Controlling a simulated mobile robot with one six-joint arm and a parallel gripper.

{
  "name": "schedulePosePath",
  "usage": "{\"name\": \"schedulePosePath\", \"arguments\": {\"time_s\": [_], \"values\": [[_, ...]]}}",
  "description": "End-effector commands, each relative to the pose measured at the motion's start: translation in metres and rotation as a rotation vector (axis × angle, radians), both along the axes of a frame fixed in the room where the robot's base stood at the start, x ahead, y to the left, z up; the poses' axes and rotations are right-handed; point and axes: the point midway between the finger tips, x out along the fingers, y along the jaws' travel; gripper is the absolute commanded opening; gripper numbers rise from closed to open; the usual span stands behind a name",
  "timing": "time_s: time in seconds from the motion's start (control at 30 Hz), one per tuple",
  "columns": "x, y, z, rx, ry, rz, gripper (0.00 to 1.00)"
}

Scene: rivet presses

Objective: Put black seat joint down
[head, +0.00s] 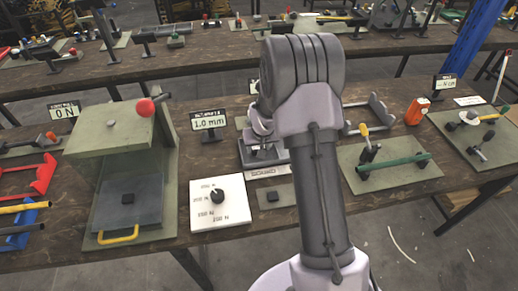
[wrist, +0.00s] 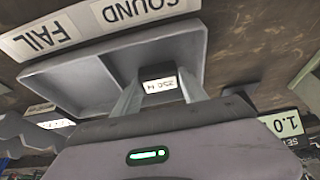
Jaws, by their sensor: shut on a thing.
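My gripper (wrist: 158,88) is shut on a small black block (wrist: 150,72), the black seat joint, which carries a white label reading 250 N. In the wrist view the block is over a grey tray (wrist: 45,78) with a divider, on the side by the SOUND label (wrist: 140,8); the FAIL label (wrist: 45,38) is by the other side. I cannot tell whether the block touches the tray floor. In the head view my arm hides most of the tray (head: 247,157) and the held block.
A green-handled fixture (head: 395,183) stands to the right.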

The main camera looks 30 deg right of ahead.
Motion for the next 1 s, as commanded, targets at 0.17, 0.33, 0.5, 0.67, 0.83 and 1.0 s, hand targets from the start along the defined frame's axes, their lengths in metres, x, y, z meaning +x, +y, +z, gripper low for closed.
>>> {"name": "schedulePosePath", "arguments": {"time_s": [0.17,0.33,0.5,0.67,0.83,1.0], "values": [[0.0,0.0,-0.004,-0.001,-0.002,0.0,0.04],[0.0,0.0,-0.008,-0.001,-0.002,0.0,0.04],[0.0,0.0,-0.007,0.0,-0.001,0.0,0.72],[0.0,0.0,-0.007,0.0,-0.001,0.0,0.72],[0.0,0.0,0.0,-0.001,-0.002,0.0,0.72],[-0.015,0.004,0.042,-0.002,-0.005,0.001,0.72]]}}
